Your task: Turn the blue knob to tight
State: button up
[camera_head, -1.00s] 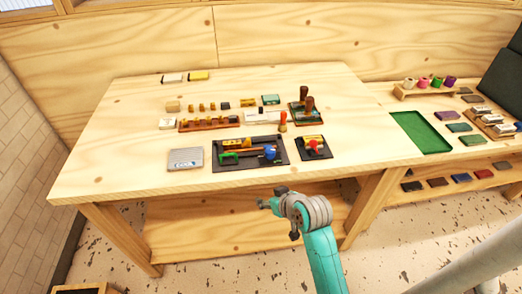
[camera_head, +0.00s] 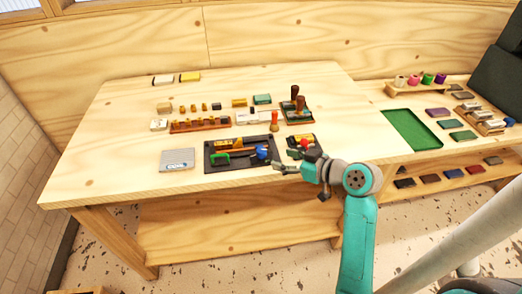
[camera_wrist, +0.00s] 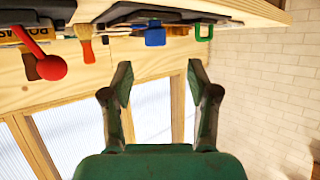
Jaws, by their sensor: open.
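The blue knob (camera_head: 263,153) sits at the right end of the dark tray (camera_head: 209,164) near the table's front edge. It also shows as a blue block shape in the wrist view (camera_wrist: 155,35), at the top, roughly centred between my fingers. My gripper (camera_head: 281,167) is open and empty, just in front of and right of the knob in the head view, apart from it. Its two spread fingers show in the wrist view (camera_wrist: 159,75). Any marking for tight is too small to read.
A red ball knob (camera_head: 305,143) on a second dark base stands close by my gripper; it also shows in the wrist view (camera_wrist: 50,67). A green handle (camera_head: 219,158) lies left in the tray. A brush (camera_head: 274,121) stands behind.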

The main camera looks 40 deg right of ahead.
aim_at(263, 151)
jog(key=x, duration=1)
jog(key=shift+w+d+r, duration=0.25)
jog(key=shift+w+d, duration=0.05)
grip_shut()
